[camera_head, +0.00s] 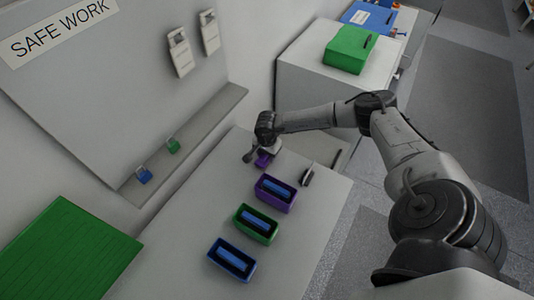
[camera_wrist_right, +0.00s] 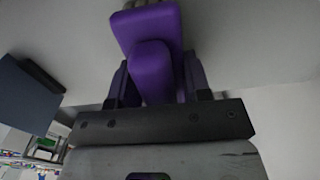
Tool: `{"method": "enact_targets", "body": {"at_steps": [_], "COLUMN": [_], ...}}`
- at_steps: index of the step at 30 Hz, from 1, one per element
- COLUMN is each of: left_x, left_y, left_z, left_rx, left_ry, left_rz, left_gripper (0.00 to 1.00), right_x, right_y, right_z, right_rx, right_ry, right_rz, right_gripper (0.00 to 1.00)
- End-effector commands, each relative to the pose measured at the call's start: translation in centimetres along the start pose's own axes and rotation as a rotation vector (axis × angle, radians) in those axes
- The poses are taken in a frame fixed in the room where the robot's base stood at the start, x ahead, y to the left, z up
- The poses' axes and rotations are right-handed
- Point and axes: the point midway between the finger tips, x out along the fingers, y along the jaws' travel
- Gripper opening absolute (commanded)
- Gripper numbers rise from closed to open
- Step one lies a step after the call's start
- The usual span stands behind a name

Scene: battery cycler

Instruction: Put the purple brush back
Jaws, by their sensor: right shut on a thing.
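My right gripper (camera_head: 265,156) is at the far end of the white table and is shut on the purple brush (camera_head: 263,160). In the right wrist view the purple brush (camera_wrist_right: 151,70) sits between the two dark fingers of the right gripper (camera_wrist_right: 154,82), with its wide purple part beyond the fingertips. Greyish, blurred matter shows at its far end, cut by the frame's top edge. In the head view the brush is small and partly hidden by the gripper, so I cannot tell whether it touches the table. My left gripper is not in view.
A purple bin (camera_head: 264,198), a green bin (camera_head: 244,231) and a blue bin (camera_head: 219,262) stand in a row, each holding a blue item. A small dark-and-white item (camera_head: 308,175) lies right of the purple bin. Blue (camera_head: 144,176) and green (camera_head: 173,147) padlocks sit on the ledge.

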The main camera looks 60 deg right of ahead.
Motion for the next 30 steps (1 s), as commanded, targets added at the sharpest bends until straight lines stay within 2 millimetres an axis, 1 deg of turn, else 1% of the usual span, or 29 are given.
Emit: {"method": "enact_targets", "body": {"at_steps": [4, 8, 9, 15, 17, 25, 28, 30], "left_x": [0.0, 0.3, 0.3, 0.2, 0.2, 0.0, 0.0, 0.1], "left_y": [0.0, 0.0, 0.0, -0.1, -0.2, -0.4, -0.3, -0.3], "left_z": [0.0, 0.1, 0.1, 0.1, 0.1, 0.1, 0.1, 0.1], "left_rx": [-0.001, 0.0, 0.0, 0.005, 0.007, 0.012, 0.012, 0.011], "left_ry": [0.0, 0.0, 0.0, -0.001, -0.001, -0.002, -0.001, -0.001], "left_rz": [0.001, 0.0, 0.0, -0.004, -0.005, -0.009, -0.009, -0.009], "left_gripper": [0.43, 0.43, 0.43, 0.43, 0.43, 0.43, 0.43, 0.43], "right_x": [-0.1, 0.3, 0.2, 0.2, 0.2, -0.1, -0.7, -1.7], "right_y": [0.0, 0.0, 0.0, 0.0, 0.0, 0.0, -0.1, -0.1], "right_z": [0.0, 0.0, 0.0, 0.0, 0.0, 0.0, 0.0, 0.0], "right_rx": [0.0, 0.0, 0.0, 0.0, 0.0, 0.0, 0.0, -0.001], "right_ry": [0.0, 0.0, 0.0, 0.0, 0.0, 0.0, 0.0, 0.0], "right_rz": [-0.001, -0.001, -0.001, -0.001, -0.001, -0.001, -0.003, -0.004], "right_gripper": [0.22, 0.22, 0.46, 0.65, 0.7, 0.7, 0.7, 0.7]}}
